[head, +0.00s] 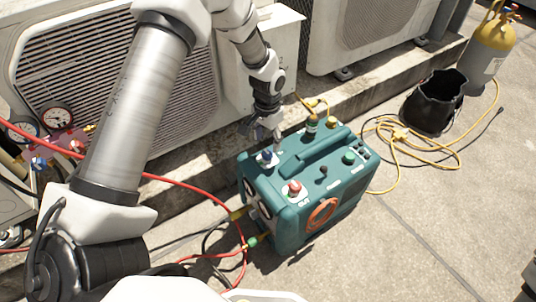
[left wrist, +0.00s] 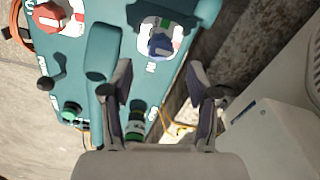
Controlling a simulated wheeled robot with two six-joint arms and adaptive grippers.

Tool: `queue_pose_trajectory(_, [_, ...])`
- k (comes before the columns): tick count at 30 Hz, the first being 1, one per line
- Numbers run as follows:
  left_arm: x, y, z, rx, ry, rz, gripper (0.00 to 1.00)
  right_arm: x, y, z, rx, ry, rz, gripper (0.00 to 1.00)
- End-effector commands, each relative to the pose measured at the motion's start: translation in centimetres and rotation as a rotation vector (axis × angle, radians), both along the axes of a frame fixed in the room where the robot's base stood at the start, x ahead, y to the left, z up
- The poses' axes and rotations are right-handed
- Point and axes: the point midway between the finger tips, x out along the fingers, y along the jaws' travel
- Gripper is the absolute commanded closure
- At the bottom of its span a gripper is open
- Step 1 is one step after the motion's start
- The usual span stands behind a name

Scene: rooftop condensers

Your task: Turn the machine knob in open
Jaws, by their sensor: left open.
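The teal machine (head: 338,200) stands on the concrete. Its blue knob (head: 267,157), on a white plate, sits at the back left corner of the top. In the left wrist view the blue knob (left wrist: 160,45) has a small label, seemingly "IN", beside it. A red knob (head: 294,188) sits nearer the front; it also shows in the left wrist view (left wrist: 48,18). My left gripper (head: 264,132) is open and empty above the machine's back left edge, apart from the blue knob. In the wrist view its fingertips (left wrist: 160,78) point towards the knob.
Condensers and a concrete ledge stand behind. Red hoses, yellow hose (head: 440,163), a black bag (head: 435,100) and a yellow-topped cylinder (head: 487,55) surround it. Front right floor is clear.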

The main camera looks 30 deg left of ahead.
Motion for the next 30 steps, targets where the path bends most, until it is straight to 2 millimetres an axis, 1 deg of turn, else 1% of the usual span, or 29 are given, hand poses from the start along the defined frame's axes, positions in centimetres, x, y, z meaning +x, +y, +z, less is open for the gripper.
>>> queue_pose_trajectory(1, [-0.1, 0.0, -1.7, 0.0, 0.002, 0.0, 0.41, 0.0, 0.0, -1.1, 0.0, 0.0, 0.0, 0.6])
queue_pose_trajectory(3, [0.0, 0.0, -3.1, 0.0, 0.001, 0.0, 0.41, 0.0, 0.0, -1.9, 0.0, 0.0, 0.0, 0.6])
queue_pose_trajectory(6, [0.0, 0.0, -4.7, 0.0, 0.001, 0.0, 0.41, 0.0, 0.0, -2.7, 0.0, 0.0, 0.0, 0.6])
queue_pose_trajectory(9, [0.0, 0.0, -5.3, 0.0, 0.0, 0.0, 0.41, 0.0, 0.0, -2.9, 0.0, 0.0, 0.0, 0.6])
queue_pose_trajectory(15, [-0.1, -0.1, -5.2, -0.001, 0.0, 0.001, 0.41, 0.0, 0.0, -2.7, 0.0, 0.0, 0.0, 0.6])
queue_pose_trajectory(16, [-0.1, -0.1, -5.2, -0.001, 0.0, 0.001, 0.48, 0.0, 0.0, -2.7, 0.0, 0.0, 0.0, 0.6])
queue_pose_trajectory(17, [-0.1, -0.1, -5.2, -0.001, 0.0, 0.001, 0.59, 0.0, 0.0, -2.7, 0.0, 0.0, 0.0, 0.6])
queue_pose_trajectory(18, [-0.1, -0.1, -5.2, -0.001, 0.0, 0.001, 0.73, 0.0, 0.0, -2.7, 0.0, 0.0, 0.0, 0.6])
queue_pose_trajectory(20, [-0.1, -0.1, -5.2, -0.001, 0.0, 0.001, 0.94, 0.0, 0.0, -2.8, 0.0, 0.0, 0.0, 0.6])
queue_pose_trajectory(21, [-0.1, -0.1, -5.2, -0.001, 0.0, 0.001, 1.0, 0.0, 0.0, -2.8, 0.0, 0.0, 0.0, 0.6])
queue_pose_trajectory(30, [-0.1, -0.1, -5.1, -0.001, 0.001, 0.013, 1.0, 0.0, 0.0, -2.3, 0.0, 0.0, 0.0, 0.6])
